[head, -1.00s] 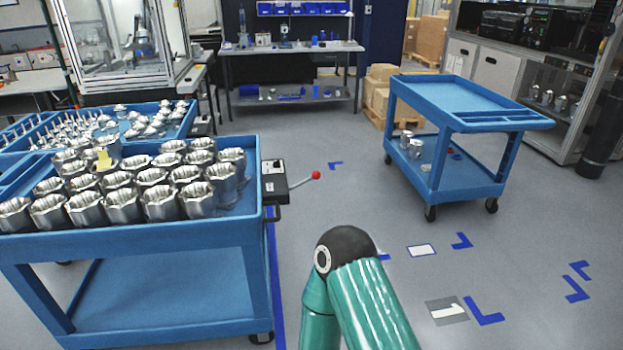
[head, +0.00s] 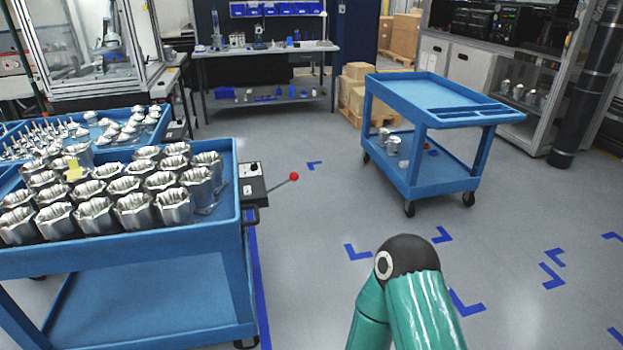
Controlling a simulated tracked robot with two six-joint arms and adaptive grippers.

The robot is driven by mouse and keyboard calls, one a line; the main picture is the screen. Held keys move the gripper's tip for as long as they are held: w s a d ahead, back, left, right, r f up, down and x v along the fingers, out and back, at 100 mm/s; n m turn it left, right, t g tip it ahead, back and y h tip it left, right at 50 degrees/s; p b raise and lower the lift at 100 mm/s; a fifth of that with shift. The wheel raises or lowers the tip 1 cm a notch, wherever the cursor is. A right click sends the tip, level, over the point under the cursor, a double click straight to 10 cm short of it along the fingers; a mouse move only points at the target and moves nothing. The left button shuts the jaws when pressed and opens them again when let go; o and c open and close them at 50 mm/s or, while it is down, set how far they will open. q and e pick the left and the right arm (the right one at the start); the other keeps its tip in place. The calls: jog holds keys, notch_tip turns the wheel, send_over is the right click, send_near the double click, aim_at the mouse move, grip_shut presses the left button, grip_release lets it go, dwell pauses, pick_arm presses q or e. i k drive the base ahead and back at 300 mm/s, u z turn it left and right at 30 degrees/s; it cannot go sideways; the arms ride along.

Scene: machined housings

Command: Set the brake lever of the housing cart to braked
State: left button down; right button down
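The housing cart is a blue cart (head: 120,259) at the left, its top tray filled with rows of silver machined housings (head: 133,210). A brake box (head: 251,184) with a dark body and a light label plate is fixed to the cart's right end. The brake lever (head: 284,185) is a thin rod with a red ball knob (head: 294,177), sticking out to the right and slightly up from the box. A teal link and dark joint of my own arm show at the bottom, right of the lever and apart from it. Neither of my grippers is in view.
A second blue cart (head: 440,97) stands at the back right with a few parts on its lower shelf. A workbench (head: 265,50) is at the back. Grey floor with blue tape marks (head: 358,252) lies open between the carts.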

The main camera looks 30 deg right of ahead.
aim_at(294, 177)
jog(key=z, duration=0.1)
jog(key=i, duration=1)
jog(key=u, duration=0.1)
